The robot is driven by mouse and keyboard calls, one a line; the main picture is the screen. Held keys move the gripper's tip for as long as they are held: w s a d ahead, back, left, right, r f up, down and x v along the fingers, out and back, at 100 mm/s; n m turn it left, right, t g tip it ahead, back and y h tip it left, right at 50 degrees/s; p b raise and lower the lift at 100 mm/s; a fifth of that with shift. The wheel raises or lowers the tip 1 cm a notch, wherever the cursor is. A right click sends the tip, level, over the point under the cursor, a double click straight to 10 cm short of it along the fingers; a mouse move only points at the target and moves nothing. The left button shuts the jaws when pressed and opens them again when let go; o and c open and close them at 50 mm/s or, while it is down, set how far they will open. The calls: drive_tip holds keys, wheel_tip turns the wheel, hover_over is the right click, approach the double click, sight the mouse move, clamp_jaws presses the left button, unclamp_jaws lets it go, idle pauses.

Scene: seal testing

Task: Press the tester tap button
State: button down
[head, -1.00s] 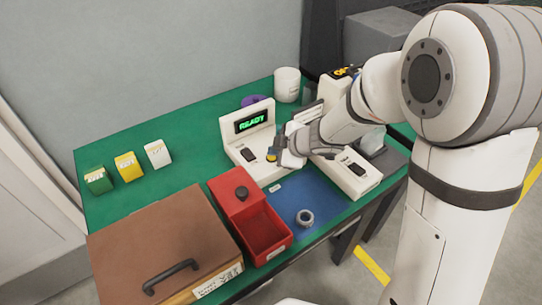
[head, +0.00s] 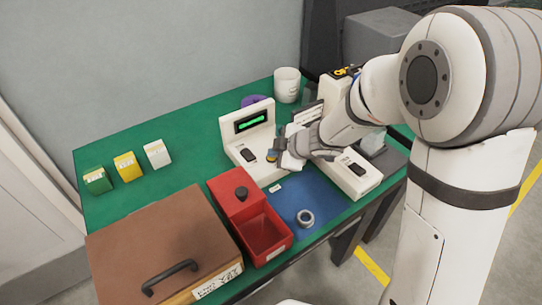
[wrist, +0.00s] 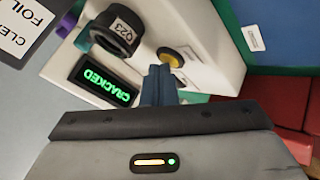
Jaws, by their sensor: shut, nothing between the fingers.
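The tester (head: 268,174) is a white device with a raised screen (head: 250,122) on the green table. Its screen is lit green and, in the wrist view (wrist: 107,86), reads CRACKED. The yellow tap button (head: 271,155), in a dark rim, sits on its base; it also shows in the wrist view (wrist: 170,57). A dark ring (wrist: 117,29) labelled Q23 is near the screen. My gripper (head: 284,155) is shut and empty. In the wrist view its fingertips (wrist: 158,73) are just short of the button in the picture; I cannot tell whether they touch.
A red tray (head: 264,236) and a brown-lidded box (head: 165,235) stand in front. A metal ring (head: 305,218) lies on the blue mat (head: 318,195). A second white device (head: 355,176) is close to my gripper's right. A white cup (head: 287,84) stands behind.

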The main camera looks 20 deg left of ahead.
drive_tip(key=shift+r, duration=0.1)
drive_tip(key=shift+r+p, duration=0.7)
drive_tip(key=shift+p, duration=0.3)
wheel_tip(320, 180, up, 5)
drive_tip(key=p, duration=0.5)
idle(0.4)
